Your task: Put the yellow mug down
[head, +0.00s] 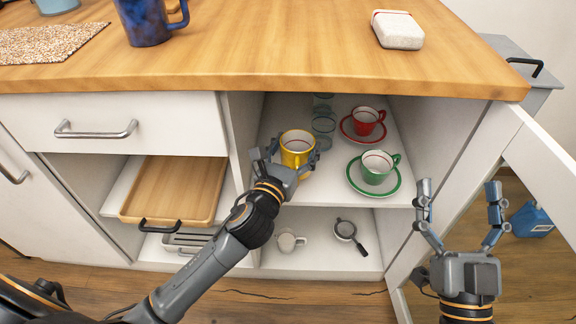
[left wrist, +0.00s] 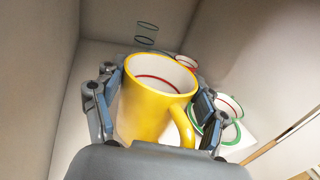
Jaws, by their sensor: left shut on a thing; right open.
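The yellow mug (head: 295,150) is upright inside the open cabinet, at the left of the upper shelf (head: 335,188). My left gripper (head: 285,160) is shut around it, with fingers on both sides. In the left wrist view the mug (left wrist: 152,95) fills the space between the fingers of my left gripper (left wrist: 155,108), its handle toward the camera at the right. Its base is hidden, so I cannot tell whether it touches the shelf. My right gripper (head: 459,208) is open and empty in front of the cabinet's right side.
A green cup (head: 377,168) on a green saucer (head: 355,184) and a red cup (head: 365,121) on a red-rimmed saucer (head: 346,128) stand right of the mug. Glasses (head: 323,126) stand behind it. The open door (head: 543,165) is at the right; the countertop (head: 260,55) overhangs above.

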